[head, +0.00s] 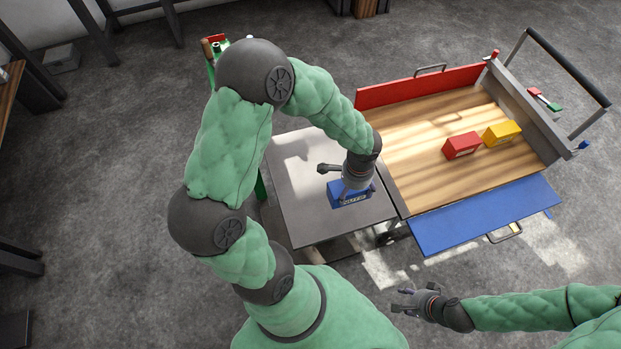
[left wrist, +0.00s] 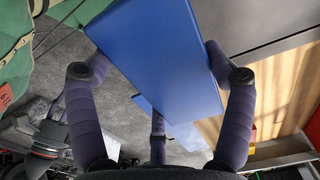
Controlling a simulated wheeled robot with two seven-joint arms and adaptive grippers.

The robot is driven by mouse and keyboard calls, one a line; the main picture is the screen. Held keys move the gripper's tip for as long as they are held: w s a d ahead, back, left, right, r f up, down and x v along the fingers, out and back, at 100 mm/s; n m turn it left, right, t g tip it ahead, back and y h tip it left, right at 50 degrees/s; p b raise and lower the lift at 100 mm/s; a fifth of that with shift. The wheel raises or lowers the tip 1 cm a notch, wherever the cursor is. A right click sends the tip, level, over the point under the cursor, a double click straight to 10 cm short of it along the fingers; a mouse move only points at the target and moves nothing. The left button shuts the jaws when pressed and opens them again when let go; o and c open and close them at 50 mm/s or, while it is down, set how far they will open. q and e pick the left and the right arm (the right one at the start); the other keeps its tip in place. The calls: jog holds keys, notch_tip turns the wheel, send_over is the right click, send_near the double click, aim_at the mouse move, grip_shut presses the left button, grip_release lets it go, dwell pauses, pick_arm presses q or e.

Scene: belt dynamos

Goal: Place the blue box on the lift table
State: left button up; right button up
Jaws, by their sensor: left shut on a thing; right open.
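The blue box (head: 349,198) is in my left gripper (head: 352,186), over the front right part of the grey lift table (head: 300,180). Whether its underside touches the table top cannot be told. In the left wrist view the blue box (left wrist: 160,55) lies between the dark fingers of my left gripper (left wrist: 158,75), which are shut on it. My right gripper (head: 408,302) is open and empty, low in the head view, in front of the lift table and apart from it.
A wood-decked cart (head: 420,160) stands close against the right of the lift table. A red box (head: 462,146) and a yellow box (head: 502,133) sit on its deck. Its blue flap (head: 485,214) hangs out in front, and a red panel (head: 430,85) stands behind.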

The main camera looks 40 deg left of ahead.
pick_arm(q)
jog(key=shift+w+a+f+b, duration=0.3)
jog(key=shift+a+f+b, duration=0.75)
jog(key=shift+a+f, duration=1.2)
jog(key=shift+w+a+f+b, duration=0.35)
jog(key=shift+a+f+b, duration=0.65)
jog(key=shift+a+f, duration=1.2)
jog(key=shift+w+a+f+b, duration=0.3)
jog(key=shift+a+f+b, duration=0.75)
jog(key=shift+a+f, duration=1.2)
jog(key=shift+a+r, duration=0.2)
jog(key=shift+r, duration=0.05)
jog(key=shift+f, duration=0.15)
jog(key=o, duration=1.6)
